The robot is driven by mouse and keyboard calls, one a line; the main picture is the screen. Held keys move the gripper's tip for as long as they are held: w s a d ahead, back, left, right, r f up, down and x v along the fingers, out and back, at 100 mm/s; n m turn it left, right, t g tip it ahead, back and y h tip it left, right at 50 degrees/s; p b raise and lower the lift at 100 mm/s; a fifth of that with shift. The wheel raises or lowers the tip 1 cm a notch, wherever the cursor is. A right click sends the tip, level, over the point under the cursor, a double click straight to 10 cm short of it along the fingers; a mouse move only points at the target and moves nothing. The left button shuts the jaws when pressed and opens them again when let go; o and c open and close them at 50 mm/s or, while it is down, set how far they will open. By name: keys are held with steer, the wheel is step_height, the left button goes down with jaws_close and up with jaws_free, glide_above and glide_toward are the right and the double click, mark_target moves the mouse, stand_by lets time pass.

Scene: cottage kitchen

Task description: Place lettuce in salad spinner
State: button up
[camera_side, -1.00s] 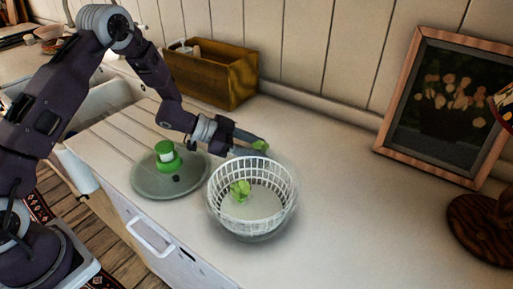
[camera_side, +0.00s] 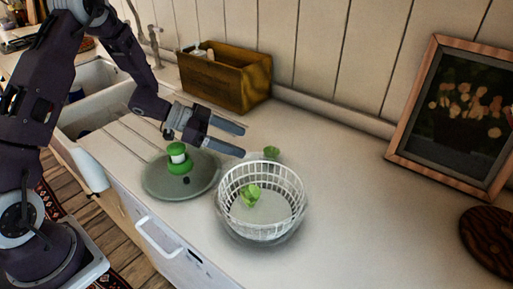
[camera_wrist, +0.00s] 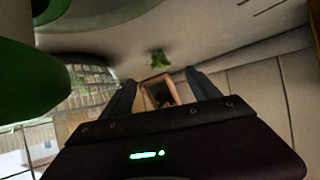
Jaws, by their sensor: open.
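A salad spinner (camera_side: 232,222) stands open on the counter, a white slatted basket inside a clear bowl. One green lettuce piece (camera_side: 250,194) lies in the basket. A second lettuce piece (camera_side: 271,153) is on the counter just behind the basket; it also shows in the wrist view (camera_wrist: 159,60), beyond the fingers. My gripper (camera_side: 243,142) is open and empty, above the counter left of that second piece and apart from it. The basket (camera_wrist: 90,82) shows at the left of the wrist view.
The spinner lid (camera_side: 155,187) with a green knob (camera_side: 178,160) lies on the counter left of the basket. A wooden box (camera_side: 235,85) stands against the back wall. A framed picture (camera_side: 455,115) and a round wooden board (camera_side: 485,235) are at right. The counter between is clear.

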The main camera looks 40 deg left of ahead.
steer(key=v, duration=0.2)
steer(key=shift+s+a, duration=0.2)
steer(key=w+a+r+n+t+y, duration=0.1)
steer(key=a+r+n+t+y, duration=0.35)
steer(key=r+y, duration=0.7)
steer(key=s+r+n+g, duration=0.3)
steer(key=s+r, duration=0.4)
steer(key=s, duration=0.6)
steer(key=shift+s+a+n+y, duration=0.2)
steer(key=shift+a+n+y, duration=0.15)
steer(key=shift+n+y, duration=0.15)
steer(key=shift+o, duration=0.3)
steer(key=s+d+f+g+h, duration=0.1)
steer(key=s+d, duration=0.3)
steer(key=s, duration=0.4)
steer(key=s+d+f+n+g+h, duration=0.1)
steer(key=s+d+f+g+h, duration=0.1)
steer(key=s, duration=0.7)
steer(key=shift+d+g, duration=0.35)
steer(key=shift+d, duration=0.55)
steer(key=shift+w+n, duration=0.1)
steer(key=shift+n, duration=0.15)
